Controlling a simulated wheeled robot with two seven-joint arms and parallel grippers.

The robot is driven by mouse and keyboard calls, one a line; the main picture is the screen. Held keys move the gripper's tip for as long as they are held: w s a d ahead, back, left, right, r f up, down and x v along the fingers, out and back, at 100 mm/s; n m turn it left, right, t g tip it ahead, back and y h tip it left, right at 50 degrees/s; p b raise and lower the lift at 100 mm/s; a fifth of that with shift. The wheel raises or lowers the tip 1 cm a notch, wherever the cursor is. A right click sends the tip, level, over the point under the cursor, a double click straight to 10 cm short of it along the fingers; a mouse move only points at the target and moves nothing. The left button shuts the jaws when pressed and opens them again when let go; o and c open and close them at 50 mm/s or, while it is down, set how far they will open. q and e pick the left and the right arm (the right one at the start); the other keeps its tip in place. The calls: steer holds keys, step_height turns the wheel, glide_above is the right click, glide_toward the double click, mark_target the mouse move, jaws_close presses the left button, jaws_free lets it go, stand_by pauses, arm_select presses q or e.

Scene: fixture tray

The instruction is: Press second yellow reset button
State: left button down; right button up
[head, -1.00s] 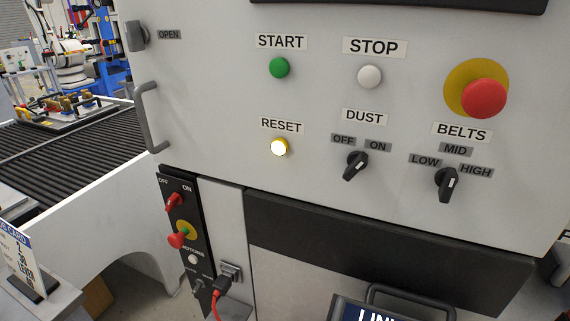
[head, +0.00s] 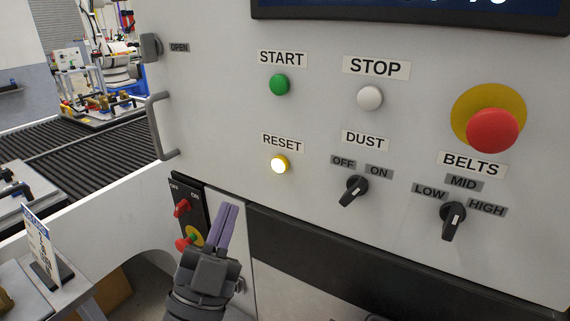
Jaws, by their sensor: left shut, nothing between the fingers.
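The yellow reset button (head: 279,164) is on the pale control panel, under the RESET label, and its centre glows white. My left gripper (head: 229,208) has purple fingers that are shut with nothing between them. It points up, below and to the left of the reset button in the picture, and apart from it. It hides part of the lower black switch strip (head: 183,192). No other yellow reset button shows in this view. My right gripper is not in view.
Near the reset button are a green START button (head: 279,85), a white STOP button (head: 370,98), a DUST knob (head: 354,190), a BELTS knob (head: 453,220) and a red emergency stop (head: 492,130). A grey handle (head: 156,127) sticks out at the left. A roller conveyor (head: 75,150) lies behind.

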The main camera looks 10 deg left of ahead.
arm_select(q)
steer(key=shift+s+r+h, duration=0.3)
steer(key=shift+s+r, duration=0.05)
steer(key=shift+r, duration=0.3)
steer(key=b, duration=0.2)
glide_toward(279, 143)
step_height(279, 143, up, 3)
steer(key=w, duration=0.1)
steer(key=shift+w+d+b, duration=0.25)
steer(key=shift+w+b, duration=0.05)
steer(key=shift+w, duration=0.4)
steer(key=shift+w, duration=0.1)
stand_by(1.1)
steer(key=shift+w+d, duration=0.15)
steer(key=shift+w, duration=0.1)
